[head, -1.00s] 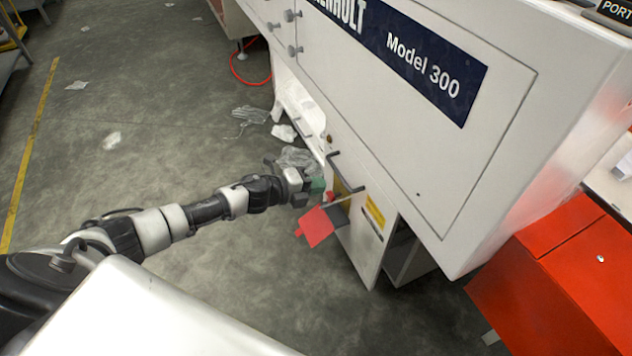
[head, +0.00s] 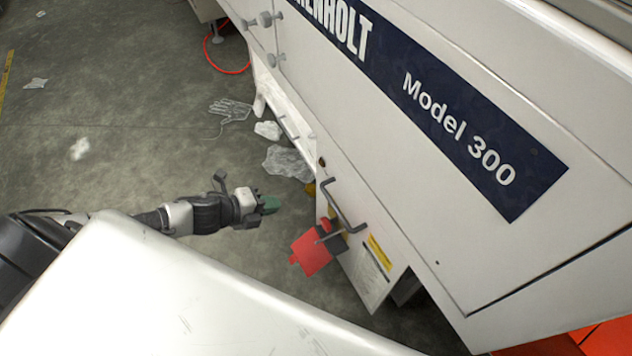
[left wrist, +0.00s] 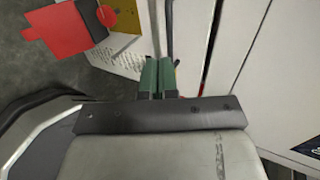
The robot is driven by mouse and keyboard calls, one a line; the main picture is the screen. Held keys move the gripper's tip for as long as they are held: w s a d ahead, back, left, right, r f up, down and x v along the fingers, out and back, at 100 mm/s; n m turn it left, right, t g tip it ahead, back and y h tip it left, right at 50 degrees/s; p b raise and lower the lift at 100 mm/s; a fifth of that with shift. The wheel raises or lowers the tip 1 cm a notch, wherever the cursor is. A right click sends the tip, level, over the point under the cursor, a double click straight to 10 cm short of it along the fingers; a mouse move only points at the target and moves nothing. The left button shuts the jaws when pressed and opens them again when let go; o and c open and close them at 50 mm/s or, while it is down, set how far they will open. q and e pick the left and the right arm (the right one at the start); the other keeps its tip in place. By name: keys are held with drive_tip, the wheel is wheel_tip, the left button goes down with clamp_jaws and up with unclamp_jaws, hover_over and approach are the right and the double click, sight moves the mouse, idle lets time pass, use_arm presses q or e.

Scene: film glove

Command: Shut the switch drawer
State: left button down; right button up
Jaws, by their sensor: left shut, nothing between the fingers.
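The switch drawer (head: 367,272) is under the big white machine, with a white front carrying a label and a yellow strip. A dark gap shows along its right edge, so it looks not flush. A dark bar handle (head: 342,206) stands at its upper edge. In the left wrist view, the fingertips (left wrist: 158,77) overlap the drawer front (left wrist: 110,60). My right gripper is not in view.
The white machine body (head: 400,180) overhangs the drawer. A clear film glove (head: 230,110) and crumpled film (head: 287,162) lie on the floor beside it. A red cabinet (head: 610,340) stands at lower right.

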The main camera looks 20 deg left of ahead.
use_arm(q)
drive_tip(key=b, duration=0.1)
approach(341, 186)
drive_tip(key=f, duration=0.1)
drive_tip(key=w+f, duration=0.1)
drive_tip(key=f, duration=0.2)
drive_tip(key=shift+w+d+f, duration=0.15)
drive_tip(key=shift+d, duration=0.2)
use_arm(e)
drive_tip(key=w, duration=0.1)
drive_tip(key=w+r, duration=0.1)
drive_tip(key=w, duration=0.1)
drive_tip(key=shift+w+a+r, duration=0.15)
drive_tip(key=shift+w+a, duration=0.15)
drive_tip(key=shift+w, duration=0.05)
use_arm(q)
drive_tip(key=w+d, duration=0.4)
drive_tip(key=w, duration=0.1)
drive_tip(key=shift+w+d+f, duration=0.1)
drive_tip(key=shift+w+d, duration=0.05)
drive_tip(key=shift+w, duration=0.05)
drive_tip(key=shift+s, duration=0.1)
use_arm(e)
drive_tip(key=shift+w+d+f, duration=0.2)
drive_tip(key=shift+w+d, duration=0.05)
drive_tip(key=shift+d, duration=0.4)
